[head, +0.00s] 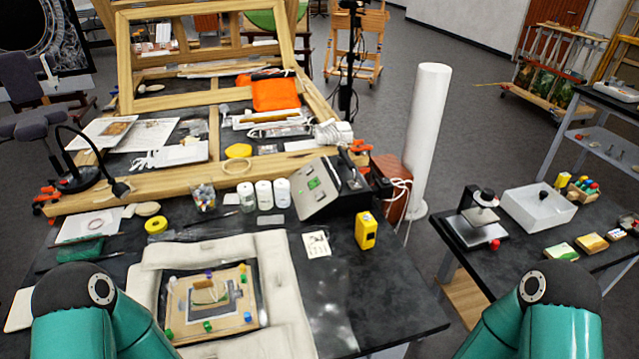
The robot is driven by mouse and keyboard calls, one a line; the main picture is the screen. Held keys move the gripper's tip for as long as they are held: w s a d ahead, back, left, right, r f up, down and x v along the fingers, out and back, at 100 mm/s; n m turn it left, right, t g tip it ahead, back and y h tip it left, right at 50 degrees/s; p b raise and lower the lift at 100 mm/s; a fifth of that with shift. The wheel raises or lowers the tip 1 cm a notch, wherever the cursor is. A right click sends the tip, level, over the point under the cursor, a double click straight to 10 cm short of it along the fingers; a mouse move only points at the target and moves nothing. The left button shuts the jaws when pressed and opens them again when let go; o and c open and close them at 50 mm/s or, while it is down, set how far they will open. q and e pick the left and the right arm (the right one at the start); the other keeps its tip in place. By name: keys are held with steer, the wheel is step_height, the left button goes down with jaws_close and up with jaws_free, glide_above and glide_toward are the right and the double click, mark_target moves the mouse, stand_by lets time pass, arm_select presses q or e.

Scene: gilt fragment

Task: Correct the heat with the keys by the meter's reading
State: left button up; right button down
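A grey control box (317,188) with a sloped front panel stands at the back right of the dark table. Its panel carries a small green display and green key-like marks, too small to read. A yellow handheld meter (366,231) stands upright to the right of the box; its dark screen shows no legible reading. A framed piece (246,317) with coloured pegs around it lies within a pale padded surround (280,262). Only teal links of my two arms show at the bottom left and right corners; both grippers are out of view.
White jars (264,194) stand left of the box. A white tube (426,140) rises behind the table. A side table at right holds a white bin (538,208) and a small stand. The table's front right is clear.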

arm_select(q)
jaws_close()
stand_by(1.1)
